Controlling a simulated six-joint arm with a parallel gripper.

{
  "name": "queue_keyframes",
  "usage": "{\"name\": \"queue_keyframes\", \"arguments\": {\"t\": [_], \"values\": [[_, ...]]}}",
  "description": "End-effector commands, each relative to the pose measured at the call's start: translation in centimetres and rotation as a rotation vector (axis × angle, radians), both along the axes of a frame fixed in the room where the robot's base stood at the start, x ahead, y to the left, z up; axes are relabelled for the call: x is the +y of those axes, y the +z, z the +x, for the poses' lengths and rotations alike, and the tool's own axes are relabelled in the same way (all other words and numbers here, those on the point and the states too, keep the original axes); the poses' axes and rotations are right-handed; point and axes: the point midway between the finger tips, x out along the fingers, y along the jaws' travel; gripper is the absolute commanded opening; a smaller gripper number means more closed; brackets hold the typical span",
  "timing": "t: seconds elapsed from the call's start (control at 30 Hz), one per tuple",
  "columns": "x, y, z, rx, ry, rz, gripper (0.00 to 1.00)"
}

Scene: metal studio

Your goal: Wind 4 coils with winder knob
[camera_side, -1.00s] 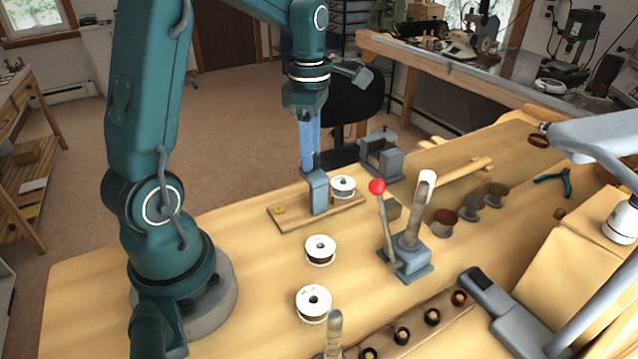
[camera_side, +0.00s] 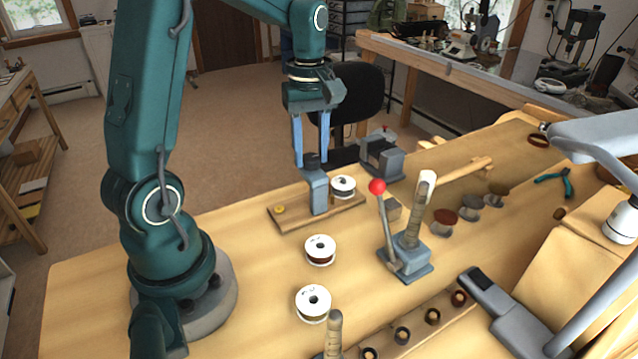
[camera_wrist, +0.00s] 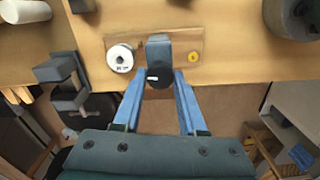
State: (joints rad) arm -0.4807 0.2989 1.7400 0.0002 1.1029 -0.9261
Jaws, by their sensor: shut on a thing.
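The winder has a wooden base (camera_side: 284,216), a blue-grey upright post (camera_side: 319,197) and a dark winder knob (camera_side: 312,163) at its top. A white spool (camera_side: 343,187) sits beside the post; it also shows in the wrist view (camera_wrist: 120,58). My gripper (camera_side: 312,157) points down, its two blue fingers on either side of the knob and shut on it. In the wrist view my gripper (camera_wrist: 159,82) straddles the knob in front of the post (camera_wrist: 158,50). The fingers partly hide the knob's edges.
Two white spools (camera_side: 320,250) (camera_side: 313,304) stand on the bench in front. A lever with a red ball (camera_side: 377,186) stands to the right, near a wooden strip (camera_side: 417,327) holding several dark rings. A grey vise-like block (camera_side: 382,160) sits behind the winder.

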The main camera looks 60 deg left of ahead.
Motion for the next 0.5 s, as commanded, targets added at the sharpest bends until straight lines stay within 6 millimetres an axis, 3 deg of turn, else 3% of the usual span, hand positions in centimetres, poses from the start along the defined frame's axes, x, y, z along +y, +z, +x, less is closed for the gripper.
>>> {"name": "queue_keyframes", "arguments": {"t": [0.5], "values": [[-0.03, 0.2, 0.01, -0.003, -0.49, 0.0, 0.0]]}}
